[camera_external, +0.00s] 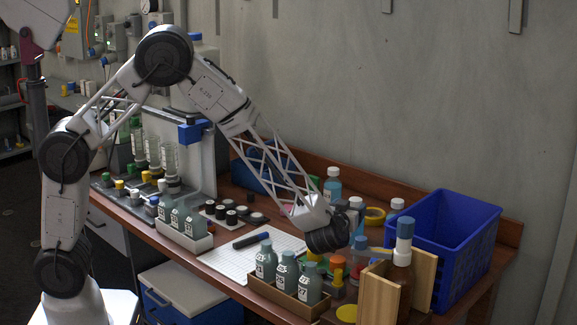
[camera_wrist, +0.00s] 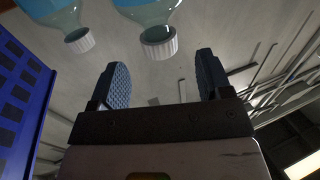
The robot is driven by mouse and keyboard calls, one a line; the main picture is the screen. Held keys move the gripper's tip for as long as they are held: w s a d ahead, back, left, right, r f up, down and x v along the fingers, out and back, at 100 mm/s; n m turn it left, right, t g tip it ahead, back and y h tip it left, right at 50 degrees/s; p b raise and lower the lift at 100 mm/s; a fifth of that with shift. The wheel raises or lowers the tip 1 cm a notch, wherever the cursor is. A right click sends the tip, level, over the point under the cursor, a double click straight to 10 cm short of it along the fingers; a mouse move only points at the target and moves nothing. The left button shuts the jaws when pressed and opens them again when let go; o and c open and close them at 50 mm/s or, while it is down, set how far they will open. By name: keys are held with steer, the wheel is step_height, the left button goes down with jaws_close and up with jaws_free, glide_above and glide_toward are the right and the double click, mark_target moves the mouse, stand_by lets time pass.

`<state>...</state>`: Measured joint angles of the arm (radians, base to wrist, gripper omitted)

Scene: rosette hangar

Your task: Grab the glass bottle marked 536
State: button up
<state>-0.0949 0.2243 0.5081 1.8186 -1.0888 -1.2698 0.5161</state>
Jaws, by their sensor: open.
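Several grey-green glass bottles with number labels stand in two groups in the external view. One group (camera_external: 286,271) is in a wooden tray (camera_external: 284,303) at the front. The other group (camera_external: 180,217) is in a pale holder (camera_external: 184,238) farther left. The labels are too small to read surely, so I cannot tell which is 536. My gripper (camera_wrist: 162,78) is open in the wrist view with nothing between its fingers. In the external view my wrist hangs above and behind the front tray, and the fingers are largely hidden.
A blue crate (camera_external: 446,229) stands at the right; its side shows in the wrist view (camera_wrist: 25,90). White-capped bottles stand nearby (camera_external: 333,184). A wooden holder (camera_external: 378,297) with a blue-capped brown bottle (camera_external: 402,262) is right of the tray. A marker (camera_external: 251,240) lies on a white sheet (camera_external: 225,262).

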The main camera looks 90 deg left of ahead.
mark_target(357, 199)
steer(key=shift+x, duration=0.95)
steer(key=shift+x, duration=2.65)
steer(key=shift+f, duration=0.15)
jaws_close()
